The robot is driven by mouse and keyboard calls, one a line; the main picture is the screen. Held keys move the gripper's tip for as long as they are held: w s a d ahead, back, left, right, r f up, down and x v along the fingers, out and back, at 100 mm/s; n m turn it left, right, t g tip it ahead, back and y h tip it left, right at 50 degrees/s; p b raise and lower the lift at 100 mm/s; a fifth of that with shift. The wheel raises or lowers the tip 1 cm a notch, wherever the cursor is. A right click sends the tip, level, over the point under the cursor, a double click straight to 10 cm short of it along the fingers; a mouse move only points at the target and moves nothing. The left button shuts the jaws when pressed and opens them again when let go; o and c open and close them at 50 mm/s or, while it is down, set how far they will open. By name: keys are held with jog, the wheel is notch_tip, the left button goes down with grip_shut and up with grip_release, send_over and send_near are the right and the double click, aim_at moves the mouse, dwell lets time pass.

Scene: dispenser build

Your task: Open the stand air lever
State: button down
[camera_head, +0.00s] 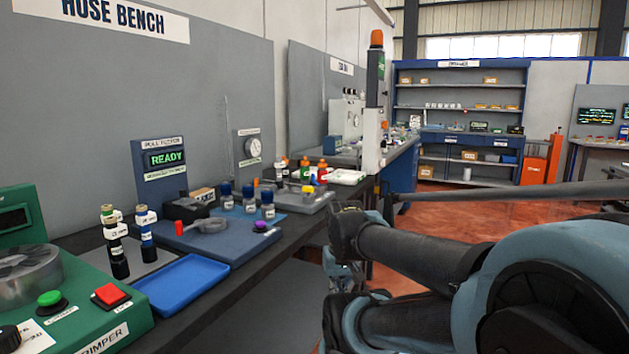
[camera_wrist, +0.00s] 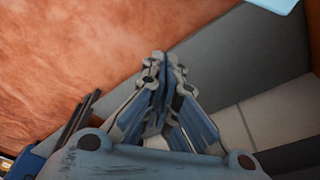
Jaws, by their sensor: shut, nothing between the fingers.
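My gripper (camera_wrist: 166,62) is shut and empty in the wrist view, its fingertips together above the floor and a grey panel. In the head view part of my gripper (camera_head: 343,272) shows beside the bench's front edge, low and partly behind my arm. No lever is labelled readably as the stand air lever. A small yellow part (camera_head: 308,189) on a grey fixture (camera_head: 300,201) on the bench may be a lever, but it is too small to tell. My gripper is apart from it, nearer the camera and to its right.
A round gauge (camera_head: 252,147) is on the back panel. Red floor (camera_head: 480,228) is open to the right.

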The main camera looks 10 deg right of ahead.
jog(key=shift+r, duration=0.1)
jog(key=w+d+r+m+t+h, duration=0.2)
jog(key=w+r+m+t, duration=0.1)
jog(key=w+r, duration=1.3)
jog(key=w+a+r+t, duration=0.1)
jog(key=w+r, duration=0.2)
jog(key=w, duration=0.6)
jog(key=w+a+r+m+t+h, duration=0.1)
jog(key=w+a+r, duration=0.1)
jog(key=w, duration=0.7)
jog(key=w+a+r+m+t+h, duration=0.1)
jog(key=w+r, duration=0.3)
jog(key=w, duration=0.6)
jog(key=shift+a+t, duration=0.3)
jog(key=shift+a, duration=0.4)
jog(key=x, duration=1)
jog(key=shift+w+d, duration=0.25)
jog(key=shift+w, duration=0.25)
jog(key=shift+w+d, duration=0.2)
jog(key=shift+w, duration=0.35)
jog(key=shift+w+d, duration=0.3)
jog(key=shift+w, duration=0.5)
